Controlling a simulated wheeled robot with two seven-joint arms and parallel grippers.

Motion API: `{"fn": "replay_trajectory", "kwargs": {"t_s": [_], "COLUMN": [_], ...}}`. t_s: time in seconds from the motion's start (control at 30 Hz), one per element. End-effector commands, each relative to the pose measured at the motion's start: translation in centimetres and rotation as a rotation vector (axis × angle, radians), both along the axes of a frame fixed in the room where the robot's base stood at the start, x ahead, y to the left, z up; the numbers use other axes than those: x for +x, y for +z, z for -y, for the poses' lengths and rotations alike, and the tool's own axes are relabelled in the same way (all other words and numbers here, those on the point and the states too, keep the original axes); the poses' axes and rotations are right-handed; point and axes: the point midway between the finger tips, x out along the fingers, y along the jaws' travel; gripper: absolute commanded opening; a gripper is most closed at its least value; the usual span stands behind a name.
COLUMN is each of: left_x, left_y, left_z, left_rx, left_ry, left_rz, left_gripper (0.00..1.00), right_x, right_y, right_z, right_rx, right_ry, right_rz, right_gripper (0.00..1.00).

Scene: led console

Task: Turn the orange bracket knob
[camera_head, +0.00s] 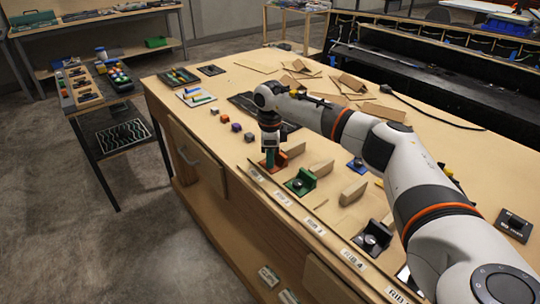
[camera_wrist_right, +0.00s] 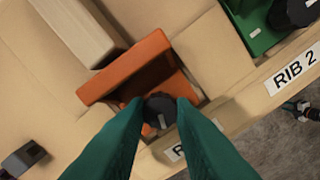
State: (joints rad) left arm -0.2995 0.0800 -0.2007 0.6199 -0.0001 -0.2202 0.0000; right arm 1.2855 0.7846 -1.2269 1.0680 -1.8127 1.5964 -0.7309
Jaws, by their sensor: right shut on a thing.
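The orange bracket (camera_wrist_right: 125,68) fills the middle of the right wrist view, with its dark round knob (camera_wrist_right: 160,110) low at its front. My right gripper (camera_wrist_right: 160,115) has its green fingertips on either side of the knob, shut on it. In the head view the right gripper (camera_head: 270,160) points down over the orange bracket (camera_head: 281,158), near the front edge of the workbench; the knob is hidden there. The left gripper is not in view.
A green bracket (camera_head: 301,182) stands to the right of the orange one. Wooden blocks (camera_head: 321,168) stand behind the brackets. Small cubes (camera_head: 236,127) lie to the left. A label strip (camera_head: 316,226) runs along the bench's front edge.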

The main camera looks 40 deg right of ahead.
Motion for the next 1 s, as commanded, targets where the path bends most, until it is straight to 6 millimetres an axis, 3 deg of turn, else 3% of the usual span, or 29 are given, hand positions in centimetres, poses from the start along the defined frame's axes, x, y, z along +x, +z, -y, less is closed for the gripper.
{"fn": "replay_trajectory", "kwargs": {"t_s": [1.0], "left_x": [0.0], "left_y": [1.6], "left_z": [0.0], "left_rx": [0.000], "left_ry": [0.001], "left_rz": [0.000], "left_gripper": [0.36], "right_x": [0.3], "right_y": [0.7], "right_z": [0.2], "right_rx": [0.003], "right_ry": [-0.777], "right_rz": [0.012], "right_gripper": [0.00]}}
